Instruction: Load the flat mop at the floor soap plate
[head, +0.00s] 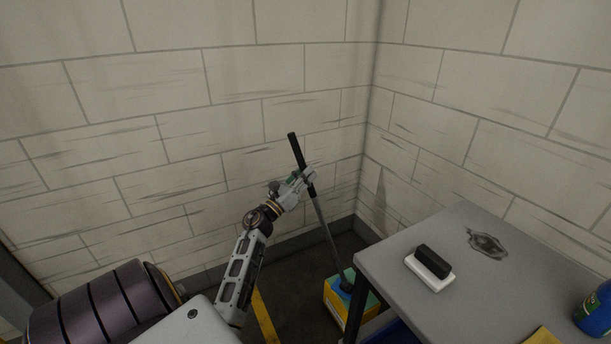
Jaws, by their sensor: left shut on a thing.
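The mop (322,222) has a black grip at its top end and a thin grey shaft, and it leans with its lower end to the right. My left gripper (304,182) is shut on the upper part of the handle, just below the black top. The shaft runs down to a yellow box-like thing (336,303) with a teal-green top on the floor by the corner. A dark piece sits at the shaft's lower end there; I cannot tell whether it touches the teal top. The mop's flat head and the soap plate cannot be told apart clearly. My right gripper is out of view.
A grey table (400,278) at the right partly hides the yellow thing. On it are a black block on a white base (430,284), a dark smear (487,244), a blue container (595,314) and a yellow cloth (543,336). Block walls close the corner.

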